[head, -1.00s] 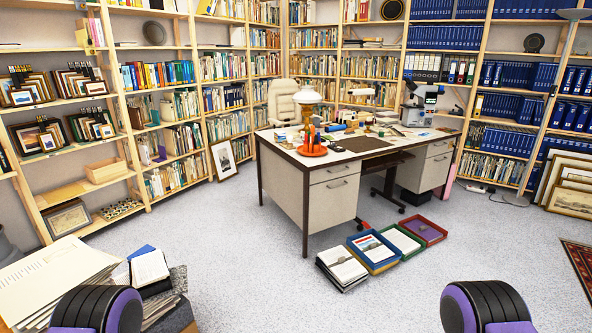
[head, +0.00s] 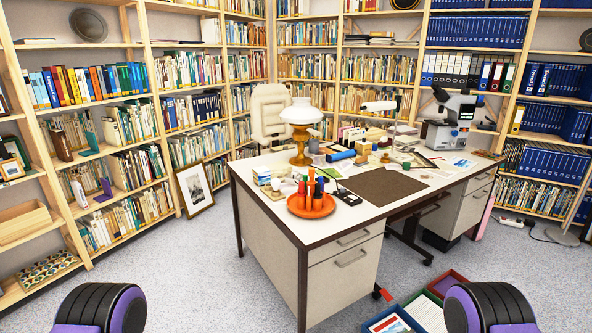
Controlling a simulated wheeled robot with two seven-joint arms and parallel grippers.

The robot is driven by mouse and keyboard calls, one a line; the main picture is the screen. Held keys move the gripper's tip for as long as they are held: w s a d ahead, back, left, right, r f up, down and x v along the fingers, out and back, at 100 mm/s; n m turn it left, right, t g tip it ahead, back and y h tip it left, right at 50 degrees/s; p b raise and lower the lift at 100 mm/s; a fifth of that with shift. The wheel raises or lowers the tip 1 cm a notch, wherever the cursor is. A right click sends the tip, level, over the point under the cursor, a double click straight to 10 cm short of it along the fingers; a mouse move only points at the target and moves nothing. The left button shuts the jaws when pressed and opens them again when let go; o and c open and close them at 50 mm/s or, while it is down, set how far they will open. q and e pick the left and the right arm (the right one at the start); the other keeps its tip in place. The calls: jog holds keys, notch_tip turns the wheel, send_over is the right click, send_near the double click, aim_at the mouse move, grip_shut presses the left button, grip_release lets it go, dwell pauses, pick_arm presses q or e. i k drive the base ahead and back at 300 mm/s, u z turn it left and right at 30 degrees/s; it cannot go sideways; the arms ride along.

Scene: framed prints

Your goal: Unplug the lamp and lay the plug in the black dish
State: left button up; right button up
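A lamp with a white shade (head: 301,112) and an amber base (head: 301,147) stands at the back left of the desk (head: 330,229) in the head view. A white desk lamp (head: 380,107) stands farther right, towards the back of the desk. A white socket strip (head: 511,222) lies on the floor by the right shelves, with a dark cable (head: 538,236) near it. I cannot make out which cable or plug belongs to which lamp. I cannot pick out a black dish for sure. Neither gripper is in view; only my purple and black arm parts show at the bottom.
An orange tray (head: 311,206) with upright bottles sits near the desk's front left. A microscope (head: 452,122) stands at its right. Trays of papers (head: 424,312) lie on the floor before the desk. A framed picture (head: 195,188) leans on the left shelves.

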aim_at(295, 171)
jog(key=i, duration=0.3)
jog(key=u, duration=1.05)
jog(key=i, duration=3.45)
jog(key=z, duration=3.2)
